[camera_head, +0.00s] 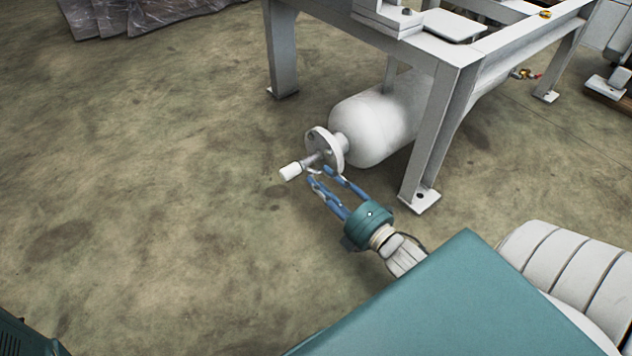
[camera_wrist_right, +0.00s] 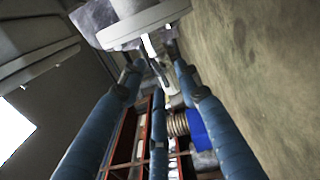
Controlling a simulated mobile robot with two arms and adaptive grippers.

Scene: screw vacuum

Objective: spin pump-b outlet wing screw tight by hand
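A pale flange (camera_head: 325,148) sits on the near end of a white cylindrical tank (camera_head: 372,128) under a grey frame. A short stem with a white end piece (camera_head: 290,172) sticks out from the flange to the left. I cannot clearly make out which small part is the wing screw. My right gripper (camera_head: 320,176) has its blue fingers spread, with the tips just below the flange and stem. In the right wrist view, the flange (camera_wrist_right: 145,22) is beyond the fingertips, and a thin pale piece (camera_wrist_right: 149,46) lies between them. Contact is unclear. My left gripper is out of view.
The grey frame's near leg (camera_head: 432,140) stands right of the gripper, with a foot plate (camera_head: 420,200) on the floor. Another leg (camera_head: 281,50) stands behind. The concrete floor (camera_head: 150,190) to the left is clear. A wrapped stack (camera_head: 130,14) lies at the top left.

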